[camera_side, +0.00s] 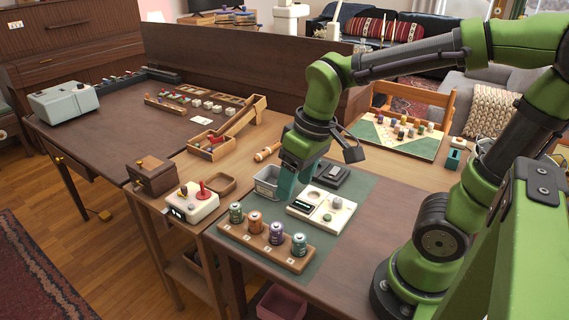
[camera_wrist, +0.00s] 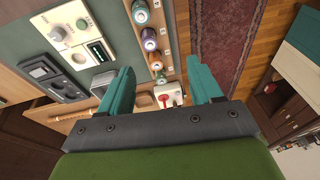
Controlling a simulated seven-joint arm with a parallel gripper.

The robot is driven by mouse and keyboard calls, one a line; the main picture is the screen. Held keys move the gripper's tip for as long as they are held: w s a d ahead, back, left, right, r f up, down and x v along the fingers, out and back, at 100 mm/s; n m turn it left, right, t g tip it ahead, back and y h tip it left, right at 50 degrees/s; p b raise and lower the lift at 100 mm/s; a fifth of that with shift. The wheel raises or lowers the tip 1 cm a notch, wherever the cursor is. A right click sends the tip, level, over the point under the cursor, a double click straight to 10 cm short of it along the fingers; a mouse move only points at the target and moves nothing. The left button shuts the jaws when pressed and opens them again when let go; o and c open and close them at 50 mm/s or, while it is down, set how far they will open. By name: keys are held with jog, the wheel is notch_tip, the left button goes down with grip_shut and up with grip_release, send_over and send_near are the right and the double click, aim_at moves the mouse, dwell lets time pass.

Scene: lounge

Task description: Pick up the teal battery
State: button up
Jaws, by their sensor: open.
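Several upright batteries stand in a row in a wooden rack (camera_side: 262,246). The teal battery (camera_side: 299,244) appears to be the one at the right end, with another greenish battery (camera_side: 236,213) at the left end. An orange battery (camera_side: 255,222) and a purple battery (camera_side: 277,233) stand between them. In the wrist view, the likely teal battery (camera_wrist: 140,12) is at the top edge, partly cut off. My gripper (camera_side: 297,184) is open and empty, its teal fingers above the work area beyond the rack. In the wrist view, my gripper (camera_wrist: 162,68) frames the rack's far end without touching it.
A cream tester (camera_side: 322,208) lies on the green mat beside the rack. A grey bin (camera_side: 268,181) and a dark device (camera_side: 332,174) stand behind it. A white box with a red lever (camera_side: 198,203) is left of the rack. Bare table lies right of the mat.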

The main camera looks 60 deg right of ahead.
aim_at(300, 237)
jog(key=f+n, duration=0.1)
jog(key=f, duration=0.3)
jog(key=f+n+g, duration=0.1)
jog(key=f, duration=0.3)
jog(key=f+n+g+h, duration=0.1)
jog(key=f, duration=0.3)
jog(key=shift+s+d, duration=0.1)
jog(key=shift+d, duration=0.3)
jog(key=shift+s+d+f, duration=0.1)
jog(key=shift+f, duration=1.25)
jog(key=shift+s+d+f, duration=0.1)
jog(key=shift+f, duration=1.2)
grip_shut()
jog(key=shift+r, duration=0.1)
